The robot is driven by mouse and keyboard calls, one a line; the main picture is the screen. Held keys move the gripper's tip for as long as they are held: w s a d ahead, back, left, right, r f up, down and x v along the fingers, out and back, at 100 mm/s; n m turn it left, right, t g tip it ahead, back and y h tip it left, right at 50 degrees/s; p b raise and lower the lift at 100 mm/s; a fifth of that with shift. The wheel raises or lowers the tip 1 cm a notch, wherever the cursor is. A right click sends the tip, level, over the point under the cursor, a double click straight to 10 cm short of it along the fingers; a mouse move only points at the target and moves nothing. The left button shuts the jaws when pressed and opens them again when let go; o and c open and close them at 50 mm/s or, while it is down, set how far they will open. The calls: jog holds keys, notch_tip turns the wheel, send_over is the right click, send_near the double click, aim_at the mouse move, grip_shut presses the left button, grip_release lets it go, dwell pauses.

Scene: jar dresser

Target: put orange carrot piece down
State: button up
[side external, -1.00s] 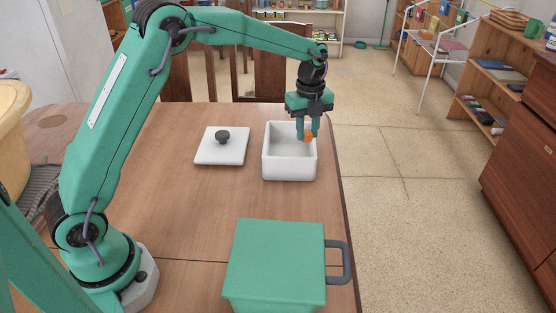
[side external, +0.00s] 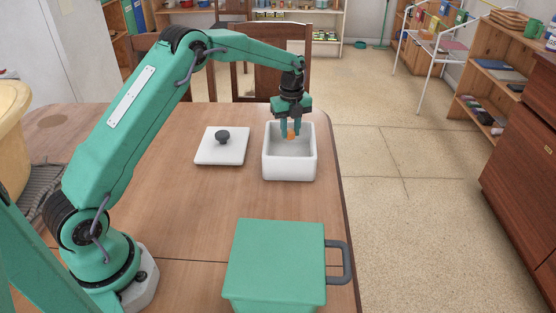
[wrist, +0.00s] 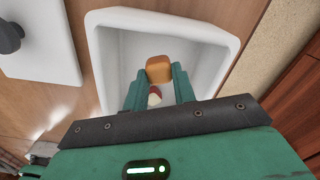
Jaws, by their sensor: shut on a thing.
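The orange carrot piece (side external: 291,135) is a small block between the fingertips of my gripper (side external: 291,132). In the wrist view the carrot piece (wrist: 158,68) sits at the ends of the two green fingers of my gripper (wrist: 159,76). My gripper points down into the opening of a white rectangular jar (side external: 289,168). The jar is open, and its rim (wrist: 205,27) surrounds the fingers in the wrist view. A small red and white piece (wrist: 155,97) shows between the fingers, lower down. I cannot tell whether the carrot piece touches the jar's floor.
A white lid (side external: 221,151) with a dark knob lies on the wooden table (side external: 190,205), left of the jar. A green lidded box (side external: 276,260) with a grey handle stands at the front. The table's right edge is close to the jar. Table between jar and green box is clear.

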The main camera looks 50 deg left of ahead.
aim_at(290, 139)
jog(key=shift+f, duration=2)
jog(key=shift+f, duration=0.15)
jog(key=o, duration=0.9)
jog(key=shift+o, duration=0.2)
notch_tip(290, 139, up, 12)
jog(key=shift+f, duration=0.25)
jog(key=shift+r, duration=0.45)
